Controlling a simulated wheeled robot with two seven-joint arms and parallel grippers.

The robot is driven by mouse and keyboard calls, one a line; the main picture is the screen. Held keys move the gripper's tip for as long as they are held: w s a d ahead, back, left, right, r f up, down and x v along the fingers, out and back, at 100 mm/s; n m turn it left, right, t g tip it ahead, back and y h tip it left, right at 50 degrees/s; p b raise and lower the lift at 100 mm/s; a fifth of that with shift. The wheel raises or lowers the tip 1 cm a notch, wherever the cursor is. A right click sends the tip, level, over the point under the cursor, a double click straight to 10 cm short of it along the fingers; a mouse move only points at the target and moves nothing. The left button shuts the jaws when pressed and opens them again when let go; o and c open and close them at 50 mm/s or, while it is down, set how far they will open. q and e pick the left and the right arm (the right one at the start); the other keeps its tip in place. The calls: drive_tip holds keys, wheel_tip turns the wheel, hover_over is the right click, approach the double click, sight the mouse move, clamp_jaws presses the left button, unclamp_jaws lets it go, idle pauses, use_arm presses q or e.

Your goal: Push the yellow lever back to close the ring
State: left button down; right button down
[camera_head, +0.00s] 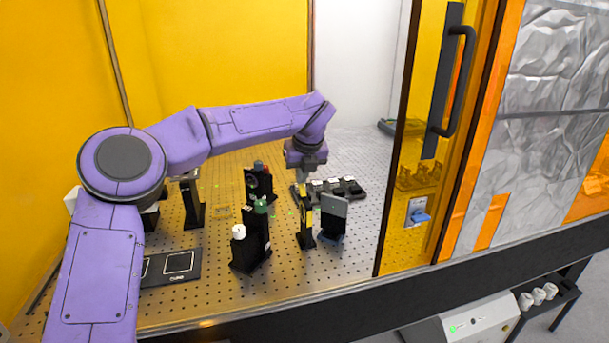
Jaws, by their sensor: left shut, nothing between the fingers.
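My left arm reaches in from the left, over the perforated optical table. My left gripper (303,174) points down, shut and empty, just above and behind a slim black mount (305,232). A narrow yellow strip, which looks like the yellow lever (309,216), shows on this mount, just below the gripper. Whether the fingers touch it I cannot tell. The mount is seen nearly edge-on, so I cannot make out the ring or whether it is open. My right gripper is out of view.
A grey flat plate (334,213) on a black mount stands close right of the slim mount. Black mounts with a green knob (261,206) and a white knob (238,231) stand to the left. A black rack (343,188) lies behind.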

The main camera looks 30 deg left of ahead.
use_arm(q)
drive_tip(key=shift+s+d+f+b, duration=0.1)
drive_tip(key=shift+s+d+b, duration=0.1)
drive_tip(key=shift+b, duration=0.15)
drive_tip(key=shift+s+d+b, duration=0.3)
drive_tip(key=shift+d, duration=0.05)
drive_tip(key=shift+s+d+r, duration=0.15)
drive_tip(key=shift+d+r, duration=0.2)
drive_tip(key=shift+r, duration=0.2)
drive_tip(key=v, duration=1.2)
drive_tip(key=shift+s+r, duration=0.2)
drive_tip(key=shift+s, duration=0.2)
